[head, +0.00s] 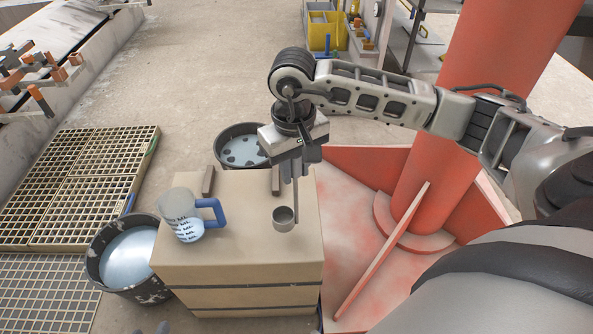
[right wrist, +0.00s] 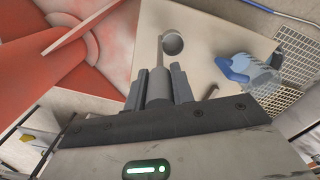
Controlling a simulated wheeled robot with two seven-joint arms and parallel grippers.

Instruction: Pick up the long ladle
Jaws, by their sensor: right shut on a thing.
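The long ladle hangs upright from my right gripper (head: 297,158), with its small grey cup (head: 283,219) low over the tan box top. I cannot tell whether the cup touches the box. In the right wrist view my right gripper (right wrist: 158,88) is shut on the ladle's handle, and the ladle cup (right wrist: 173,43) shows beyond the fingers. The upper end of the handle is hidden by the gripper. Two small grey tips at the bottom edge of the head view look like my left gripper (head: 151,330); the rest is out of frame.
A measuring jug (head: 182,213) with a blue handle stands on the tan box (head: 240,250), left of the ladle. Dark buckets stand left of the box (head: 93,262) and behind it (head: 222,160). A red column (head: 440,150) and its red base are close on the right.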

